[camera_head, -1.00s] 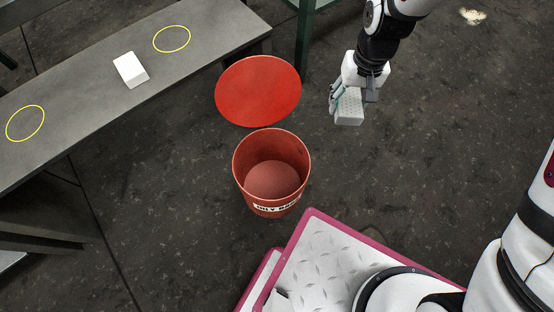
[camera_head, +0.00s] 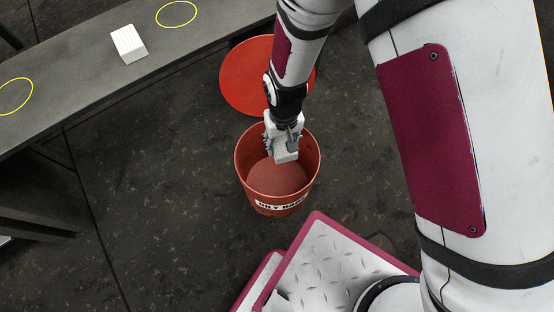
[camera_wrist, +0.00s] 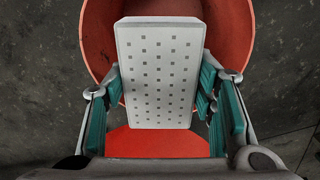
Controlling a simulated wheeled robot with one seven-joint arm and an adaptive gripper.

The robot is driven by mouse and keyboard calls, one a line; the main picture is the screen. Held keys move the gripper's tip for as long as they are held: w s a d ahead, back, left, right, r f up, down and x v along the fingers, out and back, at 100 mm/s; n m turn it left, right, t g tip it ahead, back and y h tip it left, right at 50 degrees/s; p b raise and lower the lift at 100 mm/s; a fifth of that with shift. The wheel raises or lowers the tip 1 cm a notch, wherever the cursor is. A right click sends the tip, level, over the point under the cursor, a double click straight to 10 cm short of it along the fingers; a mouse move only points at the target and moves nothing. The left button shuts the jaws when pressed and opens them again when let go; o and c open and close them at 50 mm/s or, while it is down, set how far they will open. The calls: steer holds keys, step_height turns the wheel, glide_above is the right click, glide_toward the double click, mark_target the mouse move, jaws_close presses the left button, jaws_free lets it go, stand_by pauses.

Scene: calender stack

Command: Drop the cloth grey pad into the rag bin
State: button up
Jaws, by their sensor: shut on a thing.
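My gripper (camera_head: 283,146) is shut on a pale grey pad (camera_head: 287,155). In the wrist view the pad (camera_wrist: 160,75) shows a face dotted with small dark holes, held between the teal-lined fingers (camera_wrist: 163,103). The red rag bin (camera_head: 246,172) stands open on the floor, with a white label on its front. In the head view the pad appears over the bin's mouth, towards its far side. In the wrist view the bin (camera_wrist: 96,30) lies behind the pad. The pad's exact height above the rim is hard to tell.
The round red lid (camera_head: 240,80) stands behind the bin, partly hidden by my arm. A grey bench (camera_head: 70,82) at the left holds a white block (camera_head: 129,44) and yellow ring marks (camera_head: 177,14). Dark floor around the bin is clear.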

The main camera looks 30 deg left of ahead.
step_height(320, 180, down, 4)
steer(key=shift+f+b, duration=0.1)
steer(key=shift+b, duration=1.1)
steer(key=o, duration=1.2)
step_height(320, 180, up, 12)
steer(key=shift+f, duration=0.15)
